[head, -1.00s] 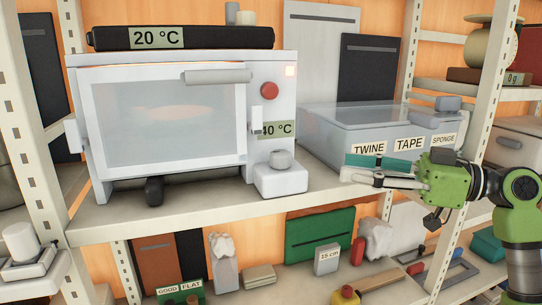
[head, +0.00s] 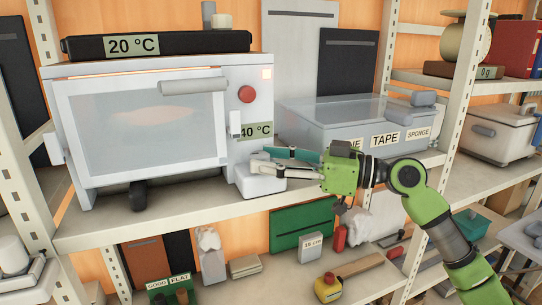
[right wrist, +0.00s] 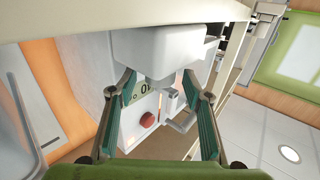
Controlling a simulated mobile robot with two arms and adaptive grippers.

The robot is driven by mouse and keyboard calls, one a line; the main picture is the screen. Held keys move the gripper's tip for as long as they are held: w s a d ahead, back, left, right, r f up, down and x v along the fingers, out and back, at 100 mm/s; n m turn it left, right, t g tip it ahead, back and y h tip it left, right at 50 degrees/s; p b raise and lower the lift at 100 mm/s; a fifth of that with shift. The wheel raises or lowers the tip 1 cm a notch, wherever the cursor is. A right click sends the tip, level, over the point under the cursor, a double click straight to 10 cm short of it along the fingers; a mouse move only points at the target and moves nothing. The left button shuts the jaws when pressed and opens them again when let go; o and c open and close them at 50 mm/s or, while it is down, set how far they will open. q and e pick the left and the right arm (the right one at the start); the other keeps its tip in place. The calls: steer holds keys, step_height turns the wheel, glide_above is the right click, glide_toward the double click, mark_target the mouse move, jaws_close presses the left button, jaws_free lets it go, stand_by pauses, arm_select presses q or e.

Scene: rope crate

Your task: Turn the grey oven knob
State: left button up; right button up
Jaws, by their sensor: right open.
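The white oven (head: 145,120) stands on the shelf at the left. Its grey knob (head: 257,157) sits on a white block (head: 262,183) at the oven's front right corner. My right gripper (head: 260,161) is open and level, with its fingertips at the knob and partly covering it. In the right wrist view, the knob (right wrist: 160,84) shows between the two spread fingers (right wrist: 160,75), below the white block (right wrist: 158,50). I cannot tell whether a finger touches it. My left gripper is not in view.
A clear lidded box (head: 340,125) with labels stands right of the oven, behind my gripper. A shelf post (head: 457,90) rises behind my right arm. A red button (head: 247,94) and a small white lever (head: 235,124) are above the knob.

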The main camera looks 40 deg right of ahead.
steer(key=shift+c, duration=0.3)
steer(key=c, duration=1)
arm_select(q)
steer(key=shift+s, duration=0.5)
arm_select(e)
steer(key=shift+c, duration=0.2)
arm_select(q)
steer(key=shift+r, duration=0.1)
